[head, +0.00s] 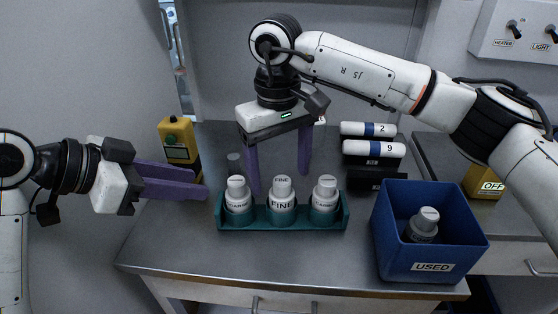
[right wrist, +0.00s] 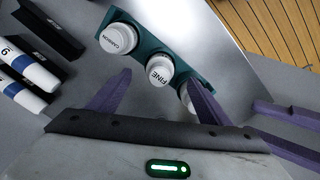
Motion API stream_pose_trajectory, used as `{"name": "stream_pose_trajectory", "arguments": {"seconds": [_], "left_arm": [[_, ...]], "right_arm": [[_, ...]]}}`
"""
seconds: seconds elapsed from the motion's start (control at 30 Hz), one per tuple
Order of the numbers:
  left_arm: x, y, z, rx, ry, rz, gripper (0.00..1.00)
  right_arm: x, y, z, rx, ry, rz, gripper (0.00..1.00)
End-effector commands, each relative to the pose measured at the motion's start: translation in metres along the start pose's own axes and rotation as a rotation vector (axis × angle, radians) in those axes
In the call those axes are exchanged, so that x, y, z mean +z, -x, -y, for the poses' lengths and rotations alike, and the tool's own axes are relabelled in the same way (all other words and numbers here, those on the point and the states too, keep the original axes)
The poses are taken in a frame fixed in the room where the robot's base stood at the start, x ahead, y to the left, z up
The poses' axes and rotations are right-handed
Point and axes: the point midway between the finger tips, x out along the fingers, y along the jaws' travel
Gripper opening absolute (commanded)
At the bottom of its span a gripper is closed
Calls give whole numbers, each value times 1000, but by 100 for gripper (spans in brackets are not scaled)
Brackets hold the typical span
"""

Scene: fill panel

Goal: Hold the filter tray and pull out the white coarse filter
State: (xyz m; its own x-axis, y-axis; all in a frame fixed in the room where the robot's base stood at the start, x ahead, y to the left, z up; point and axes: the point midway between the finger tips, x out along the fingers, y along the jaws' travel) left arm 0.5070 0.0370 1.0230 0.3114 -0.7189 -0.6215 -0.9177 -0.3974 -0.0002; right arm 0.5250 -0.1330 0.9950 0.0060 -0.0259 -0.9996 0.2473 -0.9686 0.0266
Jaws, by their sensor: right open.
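The teal filter tray (head: 333,219) stands on the grey bench and also shows in the right wrist view (right wrist: 158,38). It holds three white-capped filters: the coarse filter (head: 238,200) at the left, its label partly readable, the FINE filter (head: 282,200) in the middle and the carbon filter (head: 324,200) at the right. In the right wrist view a purple finger partly covers the coarse filter (right wrist: 185,98). My right gripper (head: 279,184) is open and empty above and behind the tray, fingers pointing down. My left gripper (head: 206,184) is open and empty, left of the tray, apart from it.
A blue USED bin (head: 430,267) at the right holds one white-capped filter (head: 423,226). White cartridges with blue bands (head: 372,149) lie on dark holders behind it. A yellow box (head: 178,140) stands at the back left. The bench front is clear.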

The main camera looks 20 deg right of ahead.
Motion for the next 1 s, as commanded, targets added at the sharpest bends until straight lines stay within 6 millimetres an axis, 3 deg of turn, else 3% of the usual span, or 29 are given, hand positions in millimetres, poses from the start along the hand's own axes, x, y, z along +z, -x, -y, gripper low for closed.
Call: {"name": "stream_pose_trajectory", "arguments": {"seconds": [0.2,0.4,0.6,0.87,1.0], "left_arm": [[0,0,0,0,0,0,31],[0,0,0,0,0,0,31],[0,0,0,0,0,0,31],[0,0,0,0,0,0,31],[0,0,0,0,0,0,31]], "right_arm": [[1,-41,0,-2,-2,3,72],[1,-69,0,-2,-3,1,72],[0,-81,1,-3,-3,-1,72],[0,-82,0,-2,-3,-1,72],[0,-82,0,-2,-4,-1,50]]}}
